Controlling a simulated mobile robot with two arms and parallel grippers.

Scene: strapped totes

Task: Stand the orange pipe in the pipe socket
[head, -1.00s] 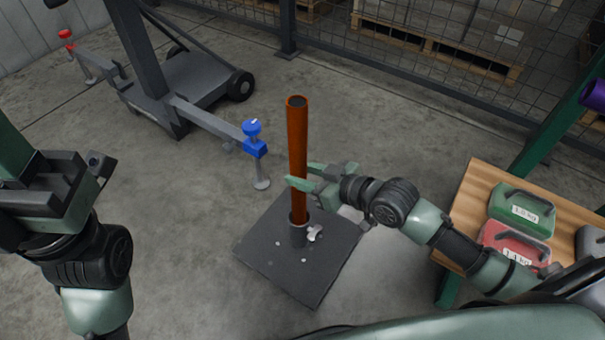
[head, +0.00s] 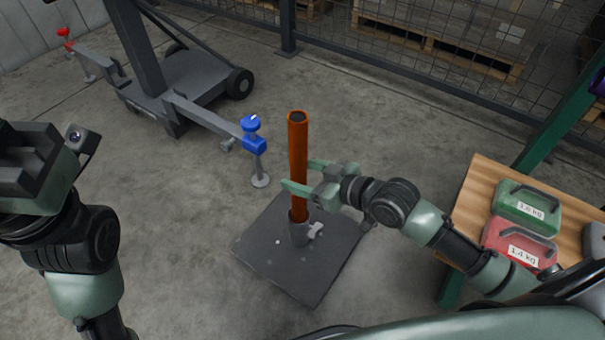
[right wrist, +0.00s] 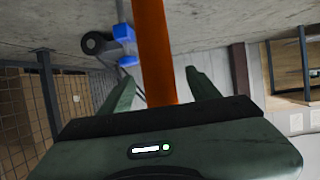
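The orange pipe (head: 298,160) stands upright with its lower end inside the pipe socket (head: 299,232), a grey collar on a dark square base plate. My right gripper (head: 303,178) is at the pipe's lower middle, above the socket, one finger on each side of it. In the right wrist view the pipe (right wrist: 155,50) passes between the fingers (right wrist: 158,88) with a gap on both sides, so the gripper is open around it. My left gripper (head: 35,165) is raised at the left edge, away from the pipe; its fingers do not show clearly.
A grey wheeled lift (head: 190,85) with a blue-topped outrigger (head: 252,140) stands behind left of the base plate. A mesh fence runs behind. Floor left of the plate is clear.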

